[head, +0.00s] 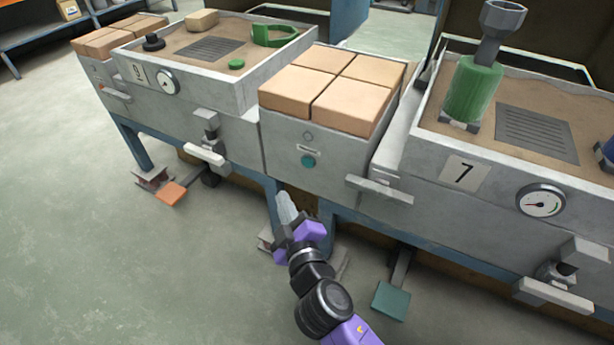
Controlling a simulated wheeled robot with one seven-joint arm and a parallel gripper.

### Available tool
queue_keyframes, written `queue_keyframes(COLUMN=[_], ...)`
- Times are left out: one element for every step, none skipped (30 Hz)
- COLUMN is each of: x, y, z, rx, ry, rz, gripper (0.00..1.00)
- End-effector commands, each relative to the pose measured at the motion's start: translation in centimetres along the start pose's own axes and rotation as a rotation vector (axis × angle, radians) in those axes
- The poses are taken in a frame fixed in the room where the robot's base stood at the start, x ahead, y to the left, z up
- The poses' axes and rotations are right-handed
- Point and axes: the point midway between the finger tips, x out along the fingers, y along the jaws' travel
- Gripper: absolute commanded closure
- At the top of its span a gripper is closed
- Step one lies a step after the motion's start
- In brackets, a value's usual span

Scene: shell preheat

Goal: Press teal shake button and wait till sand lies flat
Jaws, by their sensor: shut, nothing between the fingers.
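The left sand box (240,97) also holds sand (180,37) around a grille. A teal pedal (391,301) is near the floor at right.
Tan blocks (335,85) top the middle cabinet. A green cylinder (473,90) with a grey top stands in the right box. Handles (380,190) and (207,154) stick out in front. An orange pedal (171,194) is low at left. The floor at left is clear.

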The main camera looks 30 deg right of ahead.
Motion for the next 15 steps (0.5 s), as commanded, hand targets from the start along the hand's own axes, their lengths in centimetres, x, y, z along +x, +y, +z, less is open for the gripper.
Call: queue_keyframes(x=[0.30,0.37,0.41,0.42,0.41,0.39,0.38,0.38,0.37,0.37,0.38,0.42,0.47,0.55,0.69], y=[-0.14,-0.11,-0.07,-0.04,-0.02,0.00,0.01,0.01,0.01,0.02,0.03,0.08,0.13,0.21,0.36], z=[-0.03,-0.07,-0.11,-0.14,-0.15,-0.16,-0.15,-0.15,-0.15,-0.15,-0.14,-0.13,-0.09,-0.05,0.03], rx=[-0.003,-0.005,-0.006,-0.006,-0.006,-0.006,-0.006,-0.006,-0.006,-0.005,-0.005,-0.005,-0.005,-0.006,-0.006], ry=[0.000,0.000,-0.001,-0.001,-0.001,-0.001,-0.001,-0.001,-0.001,-0.001,-0.001,-0.001,-0.001,-0.001,-0.001], rz=[0.005,0.006,0.007,0.007,0.007,0.007,0.007,0.007,0.007,0.007,0.007,0.007,0.007,0.007,0.007], gripper=[1.00,1.00,1.00,1.00,1.00,1.00,1.00,1.00,1.00,1.00,1.00,1.00,1.00,1.00,1.00])
